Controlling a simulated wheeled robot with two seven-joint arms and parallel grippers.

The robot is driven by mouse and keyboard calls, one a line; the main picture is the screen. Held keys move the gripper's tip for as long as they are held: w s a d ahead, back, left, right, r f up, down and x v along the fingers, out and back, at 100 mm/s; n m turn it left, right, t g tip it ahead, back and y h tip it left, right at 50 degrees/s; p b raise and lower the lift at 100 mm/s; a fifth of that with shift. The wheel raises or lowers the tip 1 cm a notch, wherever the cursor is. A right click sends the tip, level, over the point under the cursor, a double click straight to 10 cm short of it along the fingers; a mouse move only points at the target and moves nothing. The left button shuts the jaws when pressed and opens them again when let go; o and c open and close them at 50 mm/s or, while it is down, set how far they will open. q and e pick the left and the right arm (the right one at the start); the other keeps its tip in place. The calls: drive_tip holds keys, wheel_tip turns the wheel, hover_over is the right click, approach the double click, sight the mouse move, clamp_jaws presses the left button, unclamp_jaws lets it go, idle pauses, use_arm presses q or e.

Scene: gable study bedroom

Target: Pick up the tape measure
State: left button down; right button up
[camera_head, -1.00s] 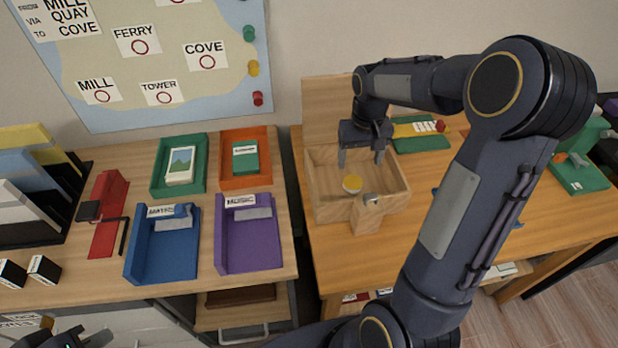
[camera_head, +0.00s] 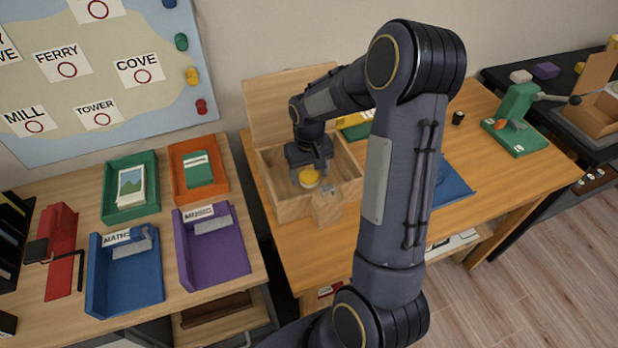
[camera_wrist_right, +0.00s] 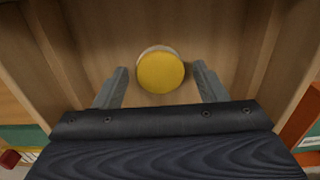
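The tape measure appears as a round yellow-topped disc (camera_head: 309,178) inside an open wooden box (camera_head: 352,181) on the right-hand desk. In the right wrist view the yellow disc (camera_wrist_right: 161,72) lies on the box floor, centred just beyond and between my fingertips. My right gripper (camera_head: 310,172) is down in the box opening above the disc. In the wrist view its two fingers (camera_wrist_right: 161,82) are spread wide, with nothing between them touching. My left gripper does not show in the head view.
Blue (camera_head: 125,280) and purple (camera_head: 212,250) trays stand on the left desk. A green stand (camera_head: 515,120) is at the far right.

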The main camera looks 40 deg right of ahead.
drive_tip(key=c, duration=0.9)
